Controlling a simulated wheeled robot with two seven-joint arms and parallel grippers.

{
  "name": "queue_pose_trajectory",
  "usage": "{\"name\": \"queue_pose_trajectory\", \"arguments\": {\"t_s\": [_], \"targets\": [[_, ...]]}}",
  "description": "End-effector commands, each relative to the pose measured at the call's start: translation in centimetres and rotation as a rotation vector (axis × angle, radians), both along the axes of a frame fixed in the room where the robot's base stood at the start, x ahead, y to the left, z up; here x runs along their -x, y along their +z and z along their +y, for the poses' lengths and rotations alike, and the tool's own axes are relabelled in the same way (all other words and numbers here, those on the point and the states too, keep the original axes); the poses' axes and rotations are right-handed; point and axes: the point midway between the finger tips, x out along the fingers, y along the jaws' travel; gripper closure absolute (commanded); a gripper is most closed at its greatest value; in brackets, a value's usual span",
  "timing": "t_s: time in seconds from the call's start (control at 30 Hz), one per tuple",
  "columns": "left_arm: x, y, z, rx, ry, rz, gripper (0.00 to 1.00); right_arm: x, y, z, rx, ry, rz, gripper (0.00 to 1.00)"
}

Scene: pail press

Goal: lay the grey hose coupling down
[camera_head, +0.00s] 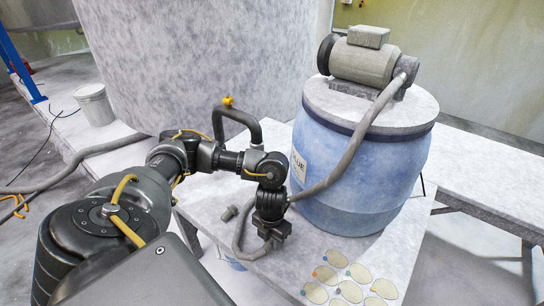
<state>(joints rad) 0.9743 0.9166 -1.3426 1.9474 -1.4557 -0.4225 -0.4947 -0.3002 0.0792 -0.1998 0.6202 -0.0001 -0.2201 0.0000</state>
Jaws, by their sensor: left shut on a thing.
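My left gripper (271,235) points down low over the light tabletop, in front of the blue drum. It is shut at the end of the grey hose (238,236), on the grey hose coupling; the fingers hide most of the coupling. The hose comes down from the pump on the drum, passes behind my wrist and loops to the fingertips. I cannot tell whether the coupling touches the table. My right gripper is not in view.
The blue drum (350,180) with a grey pump (362,62) on its lid stands close right of the gripper. Several pale oval pieces (326,275) lie at the table's front. A large pale tank (200,60) and a white bucket (94,104) stand behind.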

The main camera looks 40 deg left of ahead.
Motion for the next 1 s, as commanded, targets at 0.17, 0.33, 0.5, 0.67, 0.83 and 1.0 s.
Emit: {"name": "queue_pose_trajectory", "arguments": {"t_s": [0.17,0.33,0.5,0.67,0.83,1.0], "targets": [[0.1,-1.8,0.0,0.001,0.0,0.002,1.0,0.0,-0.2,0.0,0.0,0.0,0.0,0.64],[0.0,-1.8,0.0,0.0,-0.001,-0.001,1.0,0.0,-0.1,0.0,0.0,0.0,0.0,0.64],[0.0,-2.0,0.0,0.0,-0.001,0.0,1.0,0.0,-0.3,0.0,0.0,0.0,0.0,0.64],[0.0,-2.2,0.0,0.0,0.0,0.0,0.65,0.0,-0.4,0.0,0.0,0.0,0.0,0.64],[0.0,-2.2,0.0,0.0,0.0,0.0,0.53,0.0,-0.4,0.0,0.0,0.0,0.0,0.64],[0.0,-2.1,0.0,0.0,0.0,0.0,0.53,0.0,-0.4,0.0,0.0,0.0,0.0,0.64]]}}
